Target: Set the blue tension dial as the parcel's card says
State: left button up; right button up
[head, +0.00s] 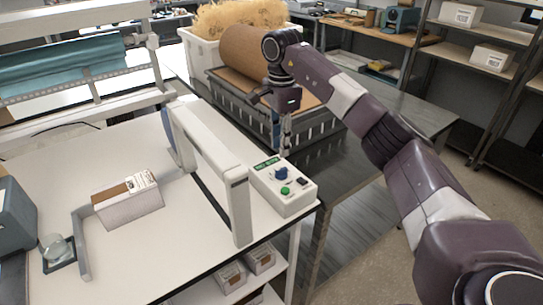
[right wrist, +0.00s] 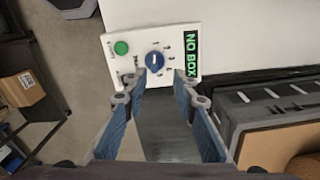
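The white control box (head: 296,199) stands at the right edge of the white table. It carries a blue dial (head: 281,173), a green button (head: 285,190) and a small green display. In the right wrist view the blue dial (right wrist: 155,61) has a white pointer mark, and the display (right wrist: 191,54) reads "NO BOX". My right gripper (head: 285,148) hangs just above and behind the dial. In the wrist view its fingers (right wrist: 163,96) are apart with nothing between them, short of the dial. The parcel (head: 130,206) sits on the table; its card (head: 141,181) is too small to read. My left gripper is not in view.
A white arch frame (head: 240,200) stands between the parcel and the control box. Behind my gripper is a grey crate (head: 262,122) with a brown paper roll (head: 246,55). A grey metal guide (head: 82,250) stands left of the parcel.

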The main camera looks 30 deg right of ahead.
aim_at(281, 169)
jog(key=shift+s+f+p, duration=0.4)
jog(key=shift+s+f, duration=0.4)
jog(key=shift+f, duration=0.05)
notch_tip(281, 169, down, 3)
jog(key=shift+r+p, duration=0.15)
jog(key=shift+p, duration=0.3)
jog(key=shift+w+f, duration=0.2)
jog(key=shift+f, duration=0.35)
jog(key=shift+w+f, duration=0.15)
jog(key=shift+f, duration=0.4)
jog(key=shift+f+p, duration=0.25)
jog(key=shift+p, duration=0.05)
jog(key=shift+s, duration=0.1)
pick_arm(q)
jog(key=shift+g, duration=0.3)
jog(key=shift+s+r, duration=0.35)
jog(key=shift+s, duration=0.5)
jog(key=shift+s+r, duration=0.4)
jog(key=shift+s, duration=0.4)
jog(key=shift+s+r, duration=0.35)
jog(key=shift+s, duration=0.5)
pick_arm(e)
grip_shut()
